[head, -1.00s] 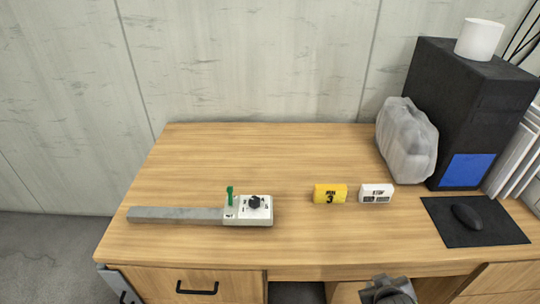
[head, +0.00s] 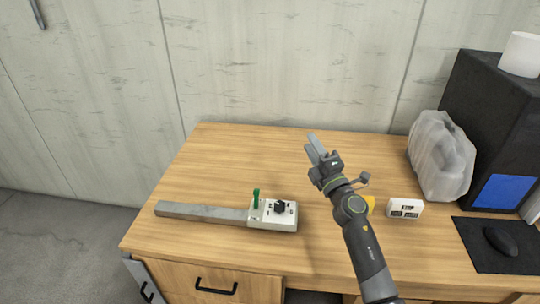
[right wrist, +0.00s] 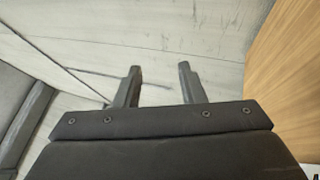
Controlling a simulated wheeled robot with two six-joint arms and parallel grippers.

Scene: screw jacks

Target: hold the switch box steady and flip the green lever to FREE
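The switch box (head: 287,221) is a small pale box on the desk, left of centre, with a long grey bar (head: 200,212) running out from its left side. The green lever (head: 256,198) stands upright at the box's left end, and a black knob (head: 280,207) sits on its top face. The lettering is too small to read. My right gripper (head: 315,146) is above the desk, right of and beyond the box, touching nothing. In the right wrist view its two fingers (right wrist: 157,82) are apart with nothing between them. My left gripper is not in view.
A yellow block (head: 370,204) is partly hidden behind my right arm, beside a white block (head: 405,208). A wrapped grey bundle (head: 441,155), a black cabinet (head: 490,110) and a mouse (head: 500,240) on a dark mat (head: 475,250) stand at right. The desk behind the box is clear.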

